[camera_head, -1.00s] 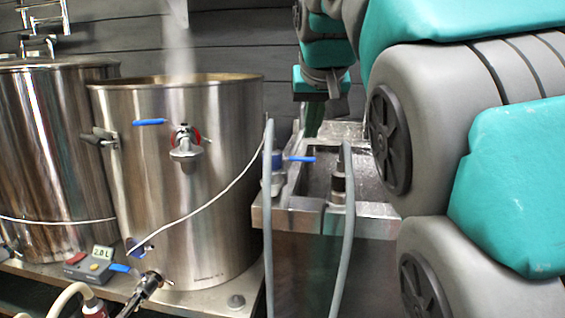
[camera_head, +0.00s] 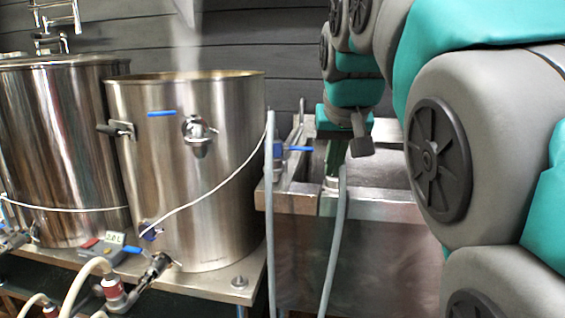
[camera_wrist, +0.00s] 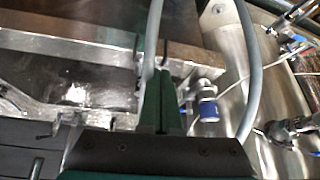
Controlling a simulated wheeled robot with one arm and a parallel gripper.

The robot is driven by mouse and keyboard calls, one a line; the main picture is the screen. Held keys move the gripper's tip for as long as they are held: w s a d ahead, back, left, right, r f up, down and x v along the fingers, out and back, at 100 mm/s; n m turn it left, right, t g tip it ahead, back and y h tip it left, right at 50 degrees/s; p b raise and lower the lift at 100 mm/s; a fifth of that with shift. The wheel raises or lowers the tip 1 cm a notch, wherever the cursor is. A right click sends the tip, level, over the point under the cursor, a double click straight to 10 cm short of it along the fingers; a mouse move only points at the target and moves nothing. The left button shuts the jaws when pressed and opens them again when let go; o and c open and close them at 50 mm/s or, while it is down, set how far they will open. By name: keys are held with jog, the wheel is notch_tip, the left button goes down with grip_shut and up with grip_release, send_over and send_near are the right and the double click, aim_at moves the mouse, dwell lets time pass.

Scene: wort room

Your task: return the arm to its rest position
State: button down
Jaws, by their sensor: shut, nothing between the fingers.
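My gripper (camera_head: 333,172) hangs pointing down over the near rim of the metal sink (camera_head: 290,203), beside the grey hose (camera_head: 334,235). In the wrist view its two green fingers (camera_wrist: 168,112) are together with nothing between them. The hose (camera_wrist: 154,40) passes very close to the fingers; I cannot tell whether they touch. My arm bends down from the upper right of the head view and hides much of the sink's right side.
A steaming steel kettle (camera_head: 190,225) stands left of the sink, with a second kettle (camera_head: 65,155) farther left. A blue-handled valve (camera_head: 278,155) and another grey hose (camera_head: 270,230) are at the sink's left side. A small digital meter (camera_head: 105,247) sits by the kettles.

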jog(key=s+d+f+g, duration=0.3)
jog(key=s+f+g, duration=0.1)
jog(key=s+f, duration=1.1)
jog(key=s+d+f+g, duration=0.3)
jog(key=s+f+g, duration=0.1)
jog(key=s+f, duration=1.1)
notch_tip(320, 180, down, 2)
jog(key=shift+s+f, duration=0.1)
jog(key=shift+s, duration=0.15)
jog(key=shift+a, duration=0.15)
